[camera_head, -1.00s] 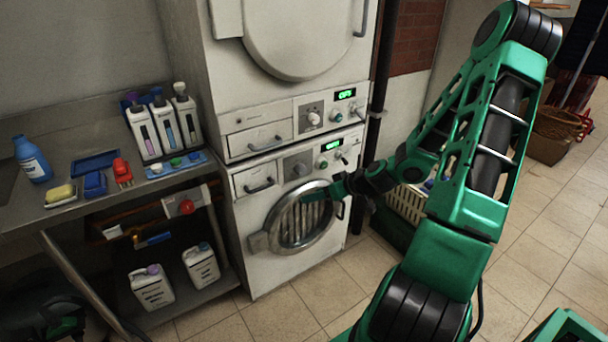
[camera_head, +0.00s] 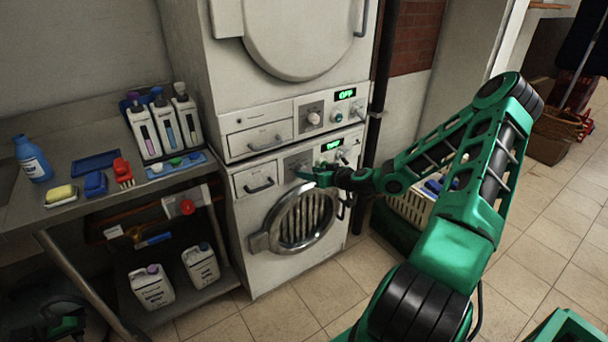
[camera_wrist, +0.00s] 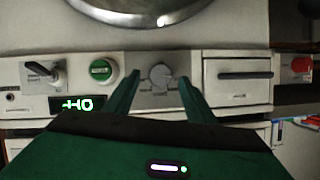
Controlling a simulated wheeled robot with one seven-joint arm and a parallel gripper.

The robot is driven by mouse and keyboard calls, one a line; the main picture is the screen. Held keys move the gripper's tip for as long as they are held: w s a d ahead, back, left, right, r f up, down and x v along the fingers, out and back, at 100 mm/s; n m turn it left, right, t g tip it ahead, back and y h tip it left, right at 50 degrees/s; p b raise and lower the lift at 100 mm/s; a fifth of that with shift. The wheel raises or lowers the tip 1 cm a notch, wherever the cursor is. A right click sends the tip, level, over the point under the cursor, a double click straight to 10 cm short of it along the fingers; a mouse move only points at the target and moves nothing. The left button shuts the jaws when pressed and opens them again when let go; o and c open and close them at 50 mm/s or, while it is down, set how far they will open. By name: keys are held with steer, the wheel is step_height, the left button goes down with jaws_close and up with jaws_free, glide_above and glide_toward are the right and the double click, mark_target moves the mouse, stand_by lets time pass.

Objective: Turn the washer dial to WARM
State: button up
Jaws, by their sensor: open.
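The lower white washer (camera_head: 246,215) has a control panel above its round door (camera_head: 303,219). In the wrist view, which looks inverted, its pale round dial (camera_wrist: 160,76) sits on a grey plate with small marks around it. My gripper (camera_wrist: 160,80) is open, with one green finger on each side of the dial. I cannot tell whether the fingers touch it. In the head view my gripper (camera_head: 306,173) is at the panel and covers the dial. The washer's lit green display (camera_wrist: 77,104) is partly hidden and shows inverted letters.
A green button (camera_wrist: 102,70), a lever switch (camera_wrist: 42,74) and a drawer (camera_wrist: 237,77) flank the dial. A second machine (camera_head: 290,45) is stacked above, with its own panel. A metal table (camera_head: 60,217) stands left; a basket (camera_head: 410,207) is at right.

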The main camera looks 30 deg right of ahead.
steer(key=shift+x, duration=1.45)
steer(key=c, duration=1)
steer(key=shift+c, duration=0.2)
steer(key=m+t+y, duration=0.1)
steer(key=m+t, duration=0.1)
steer(key=m, duration=0.5)
steer(key=f+m+t+y, duration=0.1)
steer(key=m+t, duration=0.1)
steer(key=m, duration=0.5)
steer(key=m+t+y, duration=0.2)
steer(key=m, duration=0.5)
steer(key=shift+s+d+f+t, duration=0.1)
steer(key=shift+d+f+t, duration=0.1)
steer(key=shift+f+t, duration=0.15)
